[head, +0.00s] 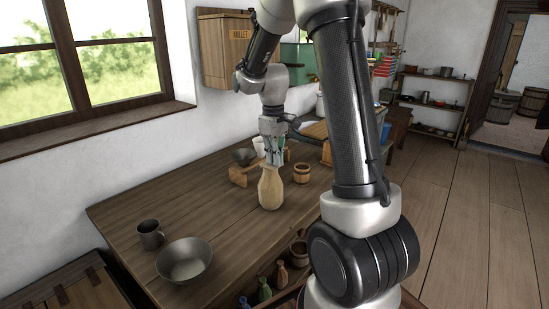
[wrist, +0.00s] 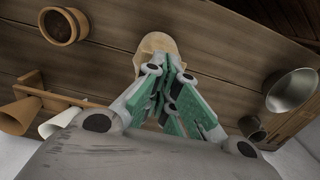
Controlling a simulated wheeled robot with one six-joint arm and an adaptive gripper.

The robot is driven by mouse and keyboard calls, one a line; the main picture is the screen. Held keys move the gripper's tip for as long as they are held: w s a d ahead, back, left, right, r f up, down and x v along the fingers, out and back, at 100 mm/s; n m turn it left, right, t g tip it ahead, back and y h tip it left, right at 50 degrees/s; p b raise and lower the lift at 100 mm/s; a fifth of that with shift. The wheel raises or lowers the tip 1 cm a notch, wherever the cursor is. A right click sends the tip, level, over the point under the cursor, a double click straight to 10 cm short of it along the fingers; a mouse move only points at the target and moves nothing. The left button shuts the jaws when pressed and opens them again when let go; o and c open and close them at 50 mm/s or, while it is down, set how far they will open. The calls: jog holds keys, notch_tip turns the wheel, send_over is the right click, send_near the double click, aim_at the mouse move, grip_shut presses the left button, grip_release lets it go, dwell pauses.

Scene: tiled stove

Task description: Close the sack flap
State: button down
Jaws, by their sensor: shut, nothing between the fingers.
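A tan sack (head: 271,188) with a narrow neck stands upright on the wooden table (head: 215,225). My gripper (head: 276,160) points down right at the top of the sack. In the wrist view my gripper (wrist: 172,68) has its green-padded fingers together with nothing between them, over the pale sack (wrist: 158,42). The fingers cover part of the sack's top, so I cannot tell how its flap lies or whether the fingertips touch it.
A metal mug (head: 150,235) and a metal bowl (head: 184,260) stand at the table's left front. A wooden cup (head: 302,173) is right of the sack. A box marked MILLET (head: 225,55) hangs on the wall.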

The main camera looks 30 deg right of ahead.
jog(key=shift+f, duration=0.1)
jog(key=shift+s+f, duration=0.15)
jog(key=shift+f, duration=0.35)
jog(key=shift+s, duration=0.15)
